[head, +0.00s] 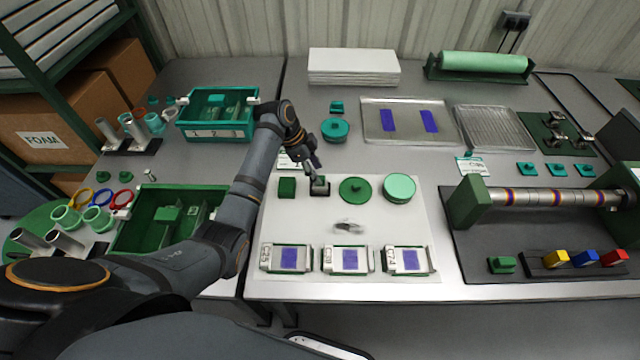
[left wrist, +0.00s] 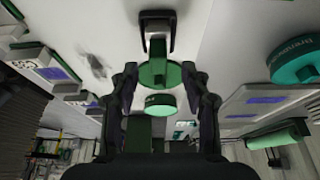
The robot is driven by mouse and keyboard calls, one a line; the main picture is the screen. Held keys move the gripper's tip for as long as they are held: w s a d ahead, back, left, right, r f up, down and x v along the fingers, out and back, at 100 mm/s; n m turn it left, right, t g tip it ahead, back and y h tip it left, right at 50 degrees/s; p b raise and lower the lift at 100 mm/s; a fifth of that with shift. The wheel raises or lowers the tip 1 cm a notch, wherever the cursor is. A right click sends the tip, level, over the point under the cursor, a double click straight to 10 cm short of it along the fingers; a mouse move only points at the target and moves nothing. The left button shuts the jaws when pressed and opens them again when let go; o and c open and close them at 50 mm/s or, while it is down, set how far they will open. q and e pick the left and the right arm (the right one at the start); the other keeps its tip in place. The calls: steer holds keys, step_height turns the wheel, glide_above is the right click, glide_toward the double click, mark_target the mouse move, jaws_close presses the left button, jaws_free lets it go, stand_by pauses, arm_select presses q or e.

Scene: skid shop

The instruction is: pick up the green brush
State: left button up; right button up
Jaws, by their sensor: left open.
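I cannot tell for sure which thing is the green brush; no bristles show. A dark green square block (head: 287,187) sits at the left of the white mat (head: 300,225). To its right is a small dark block with a grey metal top (head: 320,188); in the left wrist view this block (left wrist: 157,20) shows a silver bracket. My left gripper (head: 314,171) is open and empty, just above and behind this small block. In the left wrist view the open fingers (left wrist: 160,82) frame a green disc (left wrist: 155,73) beyond them. My right gripper is not in view.
A green disc (head: 355,190) and a teal round lid (head: 399,188) stand right of the small block. Several card trays (head: 347,260) line the mat's front, with a grey smudge-like item (head: 348,226) behind. Green bins (head: 125,235) lie left; a roller stand (head: 465,203) stands right.

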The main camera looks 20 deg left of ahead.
mark_target(321, 177)
arm_select(q)
steer(key=x, duration=0.4)
steer(key=shift+s, duration=0.1)
steer(key=shift+r, duration=0.1)
jaws_close()
steer(key=shift+r, duration=0.15)
steer(key=shift+r+p, duration=0.3)
steer(key=shift+p, duration=0.25)
steer(key=r+p, duration=0.2)
steer(key=p, duration=0.1)
steer(key=r+p, duration=0.2)
steer(key=shift+s+d+r, duration=0.1)
steer(key=shift+s+d, duration=0.05)
steer(key=shift+s, duration=0.1)
steer(key=s+d+r+p, duration=0.7)
steer(key=s+p, duration=0.4)
steer(key=p, duration=0.7)
steer(key=shift+s+r+p, duration=0.3)
steer(key=shift+r, duration=0.15)
